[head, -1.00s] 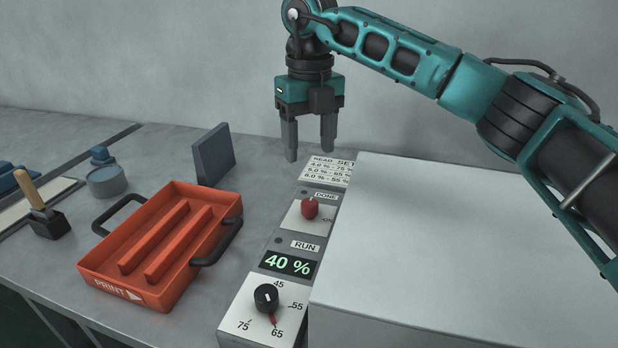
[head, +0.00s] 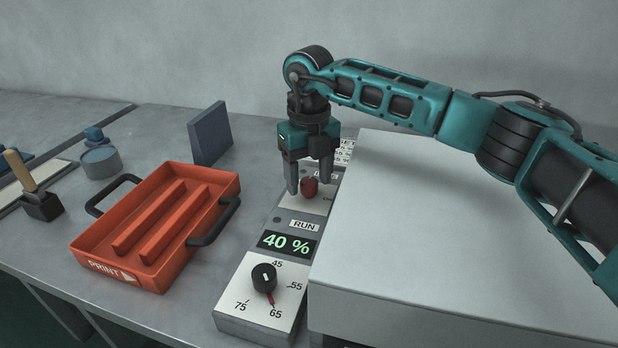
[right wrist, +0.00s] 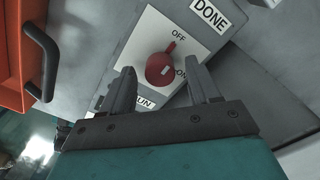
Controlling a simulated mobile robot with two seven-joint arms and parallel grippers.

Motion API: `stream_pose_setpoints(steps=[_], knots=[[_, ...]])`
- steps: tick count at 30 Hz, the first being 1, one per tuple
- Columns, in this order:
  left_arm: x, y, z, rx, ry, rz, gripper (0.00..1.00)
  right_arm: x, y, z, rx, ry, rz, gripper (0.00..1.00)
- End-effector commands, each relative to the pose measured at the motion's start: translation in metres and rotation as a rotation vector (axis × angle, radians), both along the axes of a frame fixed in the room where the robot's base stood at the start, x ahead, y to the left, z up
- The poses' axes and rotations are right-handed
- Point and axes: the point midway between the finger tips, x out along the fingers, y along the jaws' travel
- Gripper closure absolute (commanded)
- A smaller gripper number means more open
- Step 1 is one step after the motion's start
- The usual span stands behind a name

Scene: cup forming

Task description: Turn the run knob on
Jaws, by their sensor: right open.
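The red run knob (head: 309,187) sits on a white plate above the RUN label (head: 304,226) on the control panel. In the right wrist view the knob (right wrist: 161,69) shows between OFF and ON marks, with its pointer toward OFF. My right gripper (head: 309,189) is open, pointing down at the knob, with one finger to each side. In the right wrist view its fingertips (right wrist: 160,72) lie either side of the knob; I cannot tell whether they touch it. My left gripper is not in view.
A black dial (head: 264,278) points at 65 below a display (head: 287,243) reading 40 %. A large grey box (head: 450,230) stands right of the panel. An orange tray (head: 105,276) with black handles lies left. A blue block (head: 209,134) stands behind it.

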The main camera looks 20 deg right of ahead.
Motion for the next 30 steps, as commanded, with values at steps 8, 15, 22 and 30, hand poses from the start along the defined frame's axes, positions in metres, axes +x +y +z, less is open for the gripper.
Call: stream_pose_setpoints(steps=[8,15,22,30], knots=[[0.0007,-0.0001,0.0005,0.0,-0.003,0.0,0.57,-0.0002,-0.0002,-0.0045,0.0,0.001,0.0,0.39],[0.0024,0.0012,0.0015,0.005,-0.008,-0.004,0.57,-0.0001,-0.0002,-0.0042,0.0,0.001,0.0,0.55],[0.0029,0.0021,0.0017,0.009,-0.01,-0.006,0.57,-0.0001,-0.0002,-0.004,0.0,0.001,0.0,0.77],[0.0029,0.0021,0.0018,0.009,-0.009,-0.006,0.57,-0.0001,-0.0001,-0.0038,0.0,0.0,-0.001,0.95]])
